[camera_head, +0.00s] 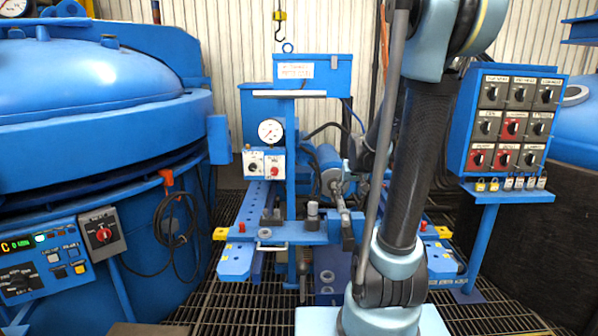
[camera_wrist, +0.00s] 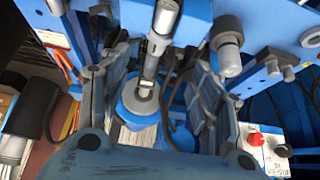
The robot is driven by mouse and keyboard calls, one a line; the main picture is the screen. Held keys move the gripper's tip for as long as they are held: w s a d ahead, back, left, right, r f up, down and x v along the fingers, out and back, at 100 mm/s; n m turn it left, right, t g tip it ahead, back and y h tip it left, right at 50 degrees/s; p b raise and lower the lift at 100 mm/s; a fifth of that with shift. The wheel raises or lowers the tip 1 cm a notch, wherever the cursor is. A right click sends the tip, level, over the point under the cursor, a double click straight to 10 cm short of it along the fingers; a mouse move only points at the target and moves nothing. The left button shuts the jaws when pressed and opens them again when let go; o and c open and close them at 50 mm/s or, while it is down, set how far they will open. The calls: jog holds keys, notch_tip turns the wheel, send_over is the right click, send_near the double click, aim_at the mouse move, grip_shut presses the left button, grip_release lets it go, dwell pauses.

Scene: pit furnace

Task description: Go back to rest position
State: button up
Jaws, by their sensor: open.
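My gripper (camera_wrist: 157,62) shows in the wrist view with its two grey fingers wide apart. The space between the fingers holds nothing gripped. A metal rod with a round collar (camera_wrist: 146,88) belongs to the blue machine and shows beyond and between the fingers; I cannot tell how near it is. In the head view my own arm stands upright right of centre, and I cannot make out the gripper clearly behind it. The blue machine frame (camera_head: 285,233) stands behind my arm, with a pressure gauge (camera_head: 271,131) on its post.
A large blue furnace vessel (camera_head: 90,130) fills the left, with a control box (camera_head: 40,266) below. A switch panel (camera_head: 509,124) stands at the right. A crane hook (camera_head: 280,28) hangs at the back. Grating floor (camera_head: 220,312) shows in front of the machine.

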jog(key=s+f+g, duration=0.3)
jog(key=s+g, duration=0.1)
jog(key=s, duration=2.5)
jog(key=shift+s+f, duration=0.15)
jog(key=shift+s, duration=0.1)
jog(key=shift+a, duration=0.1)
jog(key=shift+w+f, duration=0.2)
jog(key=shift+w, duration=0.3)
